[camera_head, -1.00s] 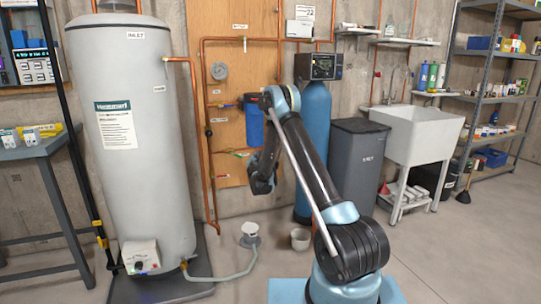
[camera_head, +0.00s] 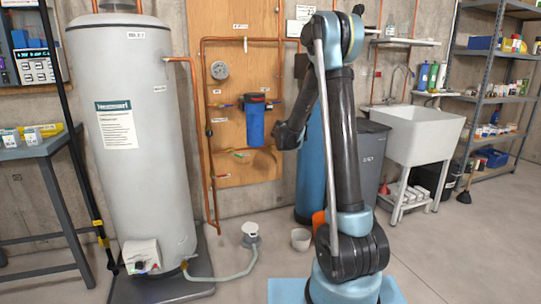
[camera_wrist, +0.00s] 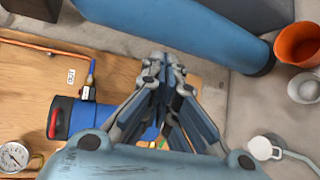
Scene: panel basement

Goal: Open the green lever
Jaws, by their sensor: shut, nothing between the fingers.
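The green lever (camera_head: 241,154) sits on the lower copper pipe of the wooden panel, below the blue filter housing (camera_head: 255,124). It looks roughly level, but it is small here. In the wrist view a bit of green (camera_wrist: 160,143) shows low between my finger links; most of that area is hidden. My gripper (camera_head: 280,140) is in front of the panel's right edge, right of the lever and apart from it. In the wrist view my gripper (camera_wrist: 164,62) has its fingers together and empty.
A pressure gauge (camera_head: 219,70) and copper pipes are on the panel. The grey tank (camera_head: 135,190) stands left, a blue cylinder (camera_head: 310,165) right behind my arm. A bucket (camera_head: 300,239) and drain hose are on the floor.

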